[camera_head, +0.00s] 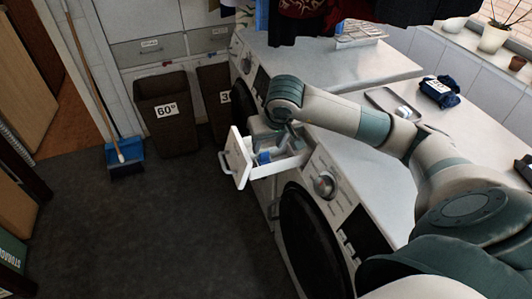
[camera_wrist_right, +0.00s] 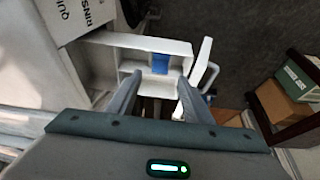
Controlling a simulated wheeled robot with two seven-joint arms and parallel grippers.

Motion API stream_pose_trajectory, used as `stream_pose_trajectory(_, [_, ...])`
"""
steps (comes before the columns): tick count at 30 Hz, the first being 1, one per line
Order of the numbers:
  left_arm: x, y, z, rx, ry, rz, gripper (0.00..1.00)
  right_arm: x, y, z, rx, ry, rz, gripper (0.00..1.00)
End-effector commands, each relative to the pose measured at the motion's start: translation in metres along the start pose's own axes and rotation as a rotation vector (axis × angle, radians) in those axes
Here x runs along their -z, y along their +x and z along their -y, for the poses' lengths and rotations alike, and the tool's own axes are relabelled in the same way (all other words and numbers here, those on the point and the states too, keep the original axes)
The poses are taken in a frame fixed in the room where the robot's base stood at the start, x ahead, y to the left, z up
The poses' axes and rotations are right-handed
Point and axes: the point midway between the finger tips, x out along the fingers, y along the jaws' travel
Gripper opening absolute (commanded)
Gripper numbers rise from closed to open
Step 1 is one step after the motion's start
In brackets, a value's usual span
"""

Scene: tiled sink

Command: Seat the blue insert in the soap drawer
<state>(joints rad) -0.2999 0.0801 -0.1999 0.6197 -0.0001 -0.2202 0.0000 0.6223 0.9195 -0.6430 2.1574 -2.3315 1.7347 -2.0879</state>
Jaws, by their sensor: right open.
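The white soap drawer (camera_head: 238,158) is pulled out of the front washing machine, its front panel facing left. The drawer (camera_wrist_right: 135,41) also shows in the right wrist view, with its divided compartments. The small blue insert (camera_head: 263,158) is inside the drawer, near its front end. In the right wrist view the blue insert (camera_wrist_right: 160,64) lies in a compartment; I cannot tell how deep it sits. My right gripper (camera_head: 281,140) is over the drawer, and its fingers (camera_wrist_right: 157,92) are spread with nothing between them, apart from the insert. My left gripper is not in view.
The washing machine's dial (camera_head: 324,185) and round door (camera_head: 312,245) are just right of and below the drawer. A grey tray (camera_head: 382,99) lies on the worktop. Laundry bins (camera_head: 167,125) and a broom with a blue dustpan (camera_head: 123,152) stand behind. The dark floor at left is clear.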

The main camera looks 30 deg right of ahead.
Motion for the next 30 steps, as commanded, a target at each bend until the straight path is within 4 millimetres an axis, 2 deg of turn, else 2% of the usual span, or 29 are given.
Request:
stream_pose_trajectory(6, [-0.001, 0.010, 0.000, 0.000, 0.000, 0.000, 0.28, 0.000, -0.031, 0.000, 0.000, -0.001, -0.003, 0.46])
stream_pose_trajectory(10, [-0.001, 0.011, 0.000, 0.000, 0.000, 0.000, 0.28, 0.000, -0.041, 0.000, 0.000, -0.001, -0.002, 0.46])
stream_pose_trajectory(30, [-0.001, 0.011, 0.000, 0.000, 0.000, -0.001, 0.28, 0.000, -0.044, 0.000, -0.001, -0.001, 0.000, 0.46])
